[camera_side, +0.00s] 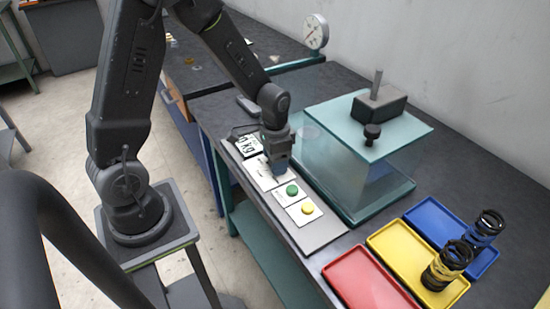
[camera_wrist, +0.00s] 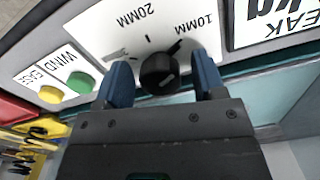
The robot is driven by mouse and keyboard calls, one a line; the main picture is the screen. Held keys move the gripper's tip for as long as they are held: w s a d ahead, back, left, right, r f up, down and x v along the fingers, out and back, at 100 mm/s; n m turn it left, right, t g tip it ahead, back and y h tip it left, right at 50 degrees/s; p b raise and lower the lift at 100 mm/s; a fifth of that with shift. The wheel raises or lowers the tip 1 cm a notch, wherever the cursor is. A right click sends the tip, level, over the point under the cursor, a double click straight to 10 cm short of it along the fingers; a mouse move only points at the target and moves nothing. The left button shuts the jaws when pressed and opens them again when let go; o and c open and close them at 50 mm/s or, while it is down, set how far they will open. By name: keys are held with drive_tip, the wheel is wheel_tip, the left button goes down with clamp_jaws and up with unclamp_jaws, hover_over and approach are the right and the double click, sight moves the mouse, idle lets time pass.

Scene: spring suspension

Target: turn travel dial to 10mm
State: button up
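The 10MM label (camera_wrist: 196,32) is at the upper right of the knob in the wrist view. I cannot tell for sure which mark the pale line points to. My gripper (camera_wrist: 162,80) is open, with one blue finger on each side of the knob and a gap on both sides. In the side view my gripper (camera_side: 277,170) is low over the panel (camera_side: 318,228) and hides the dial.
A green button (camera_side: 292,190) and a yellow button (camera_side: 307,208) sit beside the dial, and a kg display (camera_side: 248,145) on its other side. A glass-walled press (camera_side: 330,165) stands close behind. Red (camera_side: 365,280), yellow (camera_side: 400,245) and blue (camera_side: 440,222) trays lie to the right, with black springs.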

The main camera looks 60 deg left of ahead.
wheel_tip(320, 180, up, 14)
idle(0.7)
drive_tip(key=s+d+r+n+t, duration=0.1)
drive_tip(key=s+d+r+t, duration=0.1)
drive_tip(key=s, duration=0.4)
drive_tip(key=s+d+r+n+t, duration=0.1)
drive_tip(key=s+d+r+t, duration=0.2)
drive_tip(key=s+d+r, duration=0.2)
drive_tip(key=s, duration=0.2)
drive_tip(key=shift+s+r+n+t, duration=0.3)
drive_tip(key=shift+r, duration=0.05)
idle(0.4)
